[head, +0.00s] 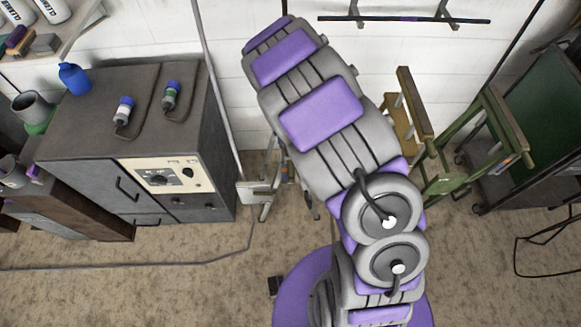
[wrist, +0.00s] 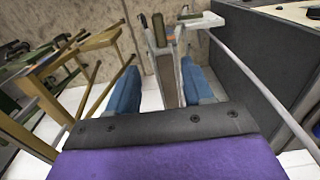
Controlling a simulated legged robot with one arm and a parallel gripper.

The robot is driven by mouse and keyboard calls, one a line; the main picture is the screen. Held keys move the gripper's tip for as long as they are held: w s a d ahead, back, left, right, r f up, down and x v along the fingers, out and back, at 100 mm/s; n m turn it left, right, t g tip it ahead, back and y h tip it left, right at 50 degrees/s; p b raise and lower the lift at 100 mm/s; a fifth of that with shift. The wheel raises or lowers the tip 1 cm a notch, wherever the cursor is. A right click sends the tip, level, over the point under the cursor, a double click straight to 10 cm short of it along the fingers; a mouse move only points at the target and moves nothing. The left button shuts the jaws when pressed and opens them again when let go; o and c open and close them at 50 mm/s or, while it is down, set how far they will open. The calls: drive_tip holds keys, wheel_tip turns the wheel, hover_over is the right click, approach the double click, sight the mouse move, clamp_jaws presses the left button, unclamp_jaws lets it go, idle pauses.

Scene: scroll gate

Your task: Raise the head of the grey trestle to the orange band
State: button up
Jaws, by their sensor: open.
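The grey trestle (head: 260,192) stands on the carpet between the grey cabinet and my arm, which hides much of it in the head view. A small orange patch (head: 285,172) shows near its upright. In the wrist view, the trestle's grey upright (wrist: 169,80) runs between the two blue fingers of my gripper (wrist: 163,88). My gripper is open, with a finger on each side; I cannot tell whether either touches. My gripper is hidden behind my arm in the head view.
A grey cabinet (head: 90,150) with cables stands at left. A yellow wooden trestle (head: 402,110) and a green one (head: 470,145) stand at right, beside a dark green cart (head: 545,110). A pale pole (head: 222,90) leans by the white wall. Carpet (head: 180,285) is clear in front.

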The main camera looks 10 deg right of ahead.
sight(291, 169)
wheel_tip(291, 169, down, 17)
drive_tip(key=shift+f+b, duration=0.15)
drive_tip(key=shift+b, duration=1.05)
drive_tip(key=shift+c, duration=0.4)
clamp_jaws()
